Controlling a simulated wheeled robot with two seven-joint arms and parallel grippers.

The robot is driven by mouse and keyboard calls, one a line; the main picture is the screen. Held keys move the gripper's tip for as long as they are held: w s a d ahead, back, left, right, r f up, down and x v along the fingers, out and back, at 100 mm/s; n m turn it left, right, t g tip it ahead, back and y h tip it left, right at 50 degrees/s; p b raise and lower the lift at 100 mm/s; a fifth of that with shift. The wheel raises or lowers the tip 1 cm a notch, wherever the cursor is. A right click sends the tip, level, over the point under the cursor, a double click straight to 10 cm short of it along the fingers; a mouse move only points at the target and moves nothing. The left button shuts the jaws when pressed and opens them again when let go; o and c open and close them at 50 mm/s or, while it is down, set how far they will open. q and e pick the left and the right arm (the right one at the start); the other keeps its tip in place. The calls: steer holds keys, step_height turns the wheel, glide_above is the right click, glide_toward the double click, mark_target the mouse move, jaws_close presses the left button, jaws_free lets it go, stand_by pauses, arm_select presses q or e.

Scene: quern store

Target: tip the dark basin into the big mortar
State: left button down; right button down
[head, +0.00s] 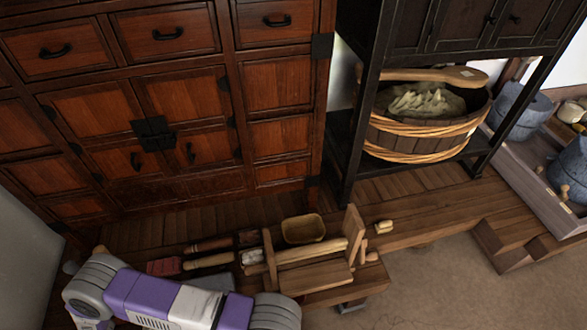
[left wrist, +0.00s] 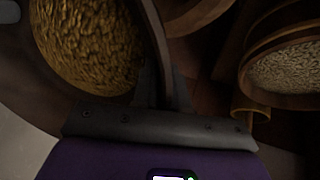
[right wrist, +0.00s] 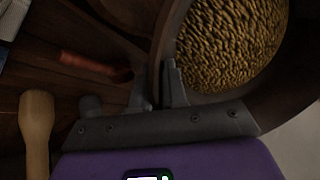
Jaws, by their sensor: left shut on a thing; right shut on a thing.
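The dark basin holds a mass of golden-brown grain. It shows in the left wrist view (left wrist: 155,30) and the right wrist view (right wrist: 163,25), but not in the head view. My left gripper (left wrist: 160,75) is shut on its rim on one side. My right gripper (right wrist: 160,80) is shut on its rim on another side. The grain (right wrist: 230,45) lies inside the basin; no spill shows. I cannot make out the big mortar for certain; grey tub-like vessels (head: 520,108) stand at the far right in the head view.
A wooden tub (head: 400,140) with pale contents sits on the black rack's shelf. A tool rack and small box (head: 303,229) lie on the plank ledge before the red-brown cabinet (head: 150,100). A round container (left wrist: 285,75) of pale grain shows in the left wrist view. Bare floor lies at lower right.

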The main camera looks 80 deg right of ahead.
arm_select(q)
steer(key=shift+d+r, duration=0.1)
steer(key=shift+d, duration=0.3)
arm_select(e)
steer(key=shift+a+r, duration=0.15)
steer(key=shift+a, duration=0.25)
arm_select(q)
steer(key=shift+s+r+t, duration=0.1)
steer(key=shift+r+t, duration=0.35)
steer(key=shift+t, duration=0.05)
arm_select(e)
steer(key=shift+s+r+t, duration=0.15)
steer(key=shift+r+t, duration=0.25)
steer(key=shift+t, duration=0.2)
arm_select(q)
steer(key=shift+r+t, duration=0.3)
steer(key=shift+t, duration=0.2)
arm_select(e)
steer(key=shift+r+t, duration=0.35)
steer(key=shift+t, duration=0.05)
